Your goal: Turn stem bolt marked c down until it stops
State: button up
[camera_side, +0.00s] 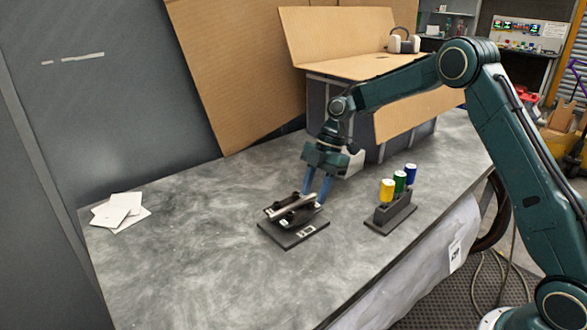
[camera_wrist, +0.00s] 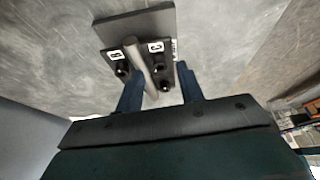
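A dark fixture plate (camera_side: 290,238) lies on the grey bench, and it also fills the upper middle of the wrist view (camera_wrist: 135,24). It carries a silver bar (camera_side: 298,205) and small black bolts with white labels. In the wrist view, the label marked c (camera_wrist: 155,47) sits right of the silver bar (camera_wrist: 139,62). A black bolt (camera_wrist: 158,68) shows just below that label. My gripper (camera_wrist: 161,72) has its two blue fingers apart, above the fixture, with the bar and bolt c showing between them. Contact with the bolt cannot be told.
A dark holder (camera_side: 391,217) with yellow, green and blue cylinders stands right of the fixture. White cards (camera_side: 120,210) lie at the left of the bench. Cardboard panels (camera_side: 228,75) and a box stand behind. The bench between cards and fixture is clear.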

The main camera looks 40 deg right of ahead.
jog(key=shift+x, duration=0.85)
grip_shut()
